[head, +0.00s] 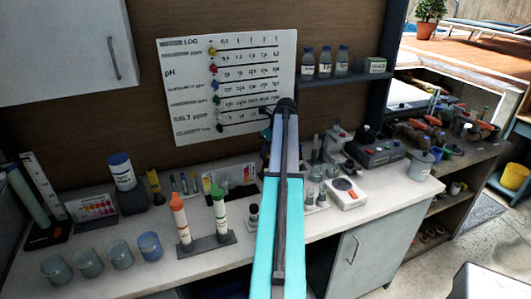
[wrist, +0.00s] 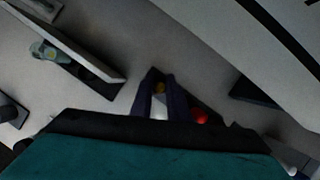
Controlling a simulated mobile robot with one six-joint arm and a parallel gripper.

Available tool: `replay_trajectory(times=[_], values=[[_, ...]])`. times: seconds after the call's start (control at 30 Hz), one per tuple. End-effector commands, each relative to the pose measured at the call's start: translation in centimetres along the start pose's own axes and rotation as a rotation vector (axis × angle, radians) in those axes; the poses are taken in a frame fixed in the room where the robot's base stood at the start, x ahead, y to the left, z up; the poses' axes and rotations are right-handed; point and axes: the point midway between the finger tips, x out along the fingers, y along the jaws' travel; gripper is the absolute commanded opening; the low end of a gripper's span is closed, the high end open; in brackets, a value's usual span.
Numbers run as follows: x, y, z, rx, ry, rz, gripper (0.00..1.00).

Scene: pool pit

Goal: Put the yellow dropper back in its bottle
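In the wrist view my gripper (wrist: 160,84) shows as two dark fingers with a narrow gap. A red cap or bulb (wrist: 200,117) is just right of the fingers, by a dark base. In the head view my arm reaches over the bench and the fingertips are hidden. I cannot make out the dropper's bottle for certain.
The white bench (head: 300,229) carries a rack with two capped tubes (head: 207,243), several blue-grey cups (head: 120,253) at the front left, and a white device (head: 346,192) to the right. A small dark-capped bottle (head: 253,215) stands beside my arm. A chart (head: 228,85) hangs behind.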

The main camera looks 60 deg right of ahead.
Motion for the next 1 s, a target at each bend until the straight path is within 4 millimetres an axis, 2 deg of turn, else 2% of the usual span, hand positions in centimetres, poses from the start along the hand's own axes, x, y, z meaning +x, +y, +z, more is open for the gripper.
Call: replay_trajectory(times=[0.6, 0.63, 0.73, 1.0], values=[[0.46, -0.02, -0.23, 0.000, 0.000, 0.000, 0.10], [0.44, -0.02, -0.21, 0.000, 0.000, 0.000, 0.20], [0.43, -0.03, -0.21, 0.000, 0.000, 0.000, 0.37], [0.41, -0.03, -0.21, 0.001, 0.000, 0.000, 0.37]])
